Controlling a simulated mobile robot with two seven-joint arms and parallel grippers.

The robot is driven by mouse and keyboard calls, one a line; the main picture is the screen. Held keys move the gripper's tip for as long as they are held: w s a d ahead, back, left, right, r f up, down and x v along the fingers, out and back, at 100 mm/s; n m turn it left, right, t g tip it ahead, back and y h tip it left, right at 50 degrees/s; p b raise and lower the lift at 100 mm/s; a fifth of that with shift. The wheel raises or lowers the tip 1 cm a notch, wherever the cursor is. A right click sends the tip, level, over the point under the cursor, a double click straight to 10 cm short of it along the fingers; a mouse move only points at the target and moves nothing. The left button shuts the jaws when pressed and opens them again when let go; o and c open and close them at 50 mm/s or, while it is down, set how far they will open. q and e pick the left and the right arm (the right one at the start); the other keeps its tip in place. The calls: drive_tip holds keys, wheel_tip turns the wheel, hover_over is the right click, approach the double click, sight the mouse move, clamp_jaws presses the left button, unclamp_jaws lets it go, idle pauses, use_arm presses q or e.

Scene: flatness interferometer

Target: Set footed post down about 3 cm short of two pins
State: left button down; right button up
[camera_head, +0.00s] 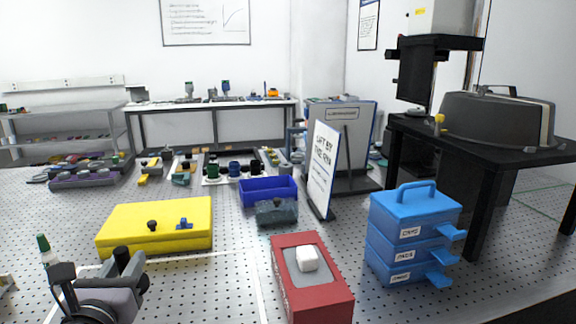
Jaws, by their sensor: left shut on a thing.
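My left gripper (97,285) is low at the left of the head view, above the perforated table top. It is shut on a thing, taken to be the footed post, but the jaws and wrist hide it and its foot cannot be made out. I cannot tell its height above the table. The two pins cannot be picked out in this view. My right gripper is not in view.
A green-capped bottle (46,252) stands beside my left gripper. A yellow case (125,222) lies beyond it. A red box (335,292), blue stacked drawers (413,210), a blue bin (268,193) and a sign (321,172) stand right. Bare perforated table (205,285) lies between gripper and red box.

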use_arm(q)
drive_tip(key=shift+m+h, duration=0.5)
drive_tip(key=shift+h, duration=0.3)
drive_tip(key=s+d+f, duration=0.2)
drive_tip(key=s, duration=0.1)
drive_tip(key=s+d+f, duration=0.2)
drive_tip(key=f, duration=0.1)
drive_tip(key=s+d+f, duration=0.2)
drive_tip(key=s+f, duration=0.1)
drive_tip(key=shift+s+d+f, duration=0.1)
drive_tip(key=shift+s+d, duration=0.1)
drive_tip(key=shift+s, duration=0.1)
drive_tip(key=shift+s+d+f, duration=0.25)
drive_tip(key=shift+s+d, duration=0.1)
drive_tip(key=shift+s, duration=0.15)
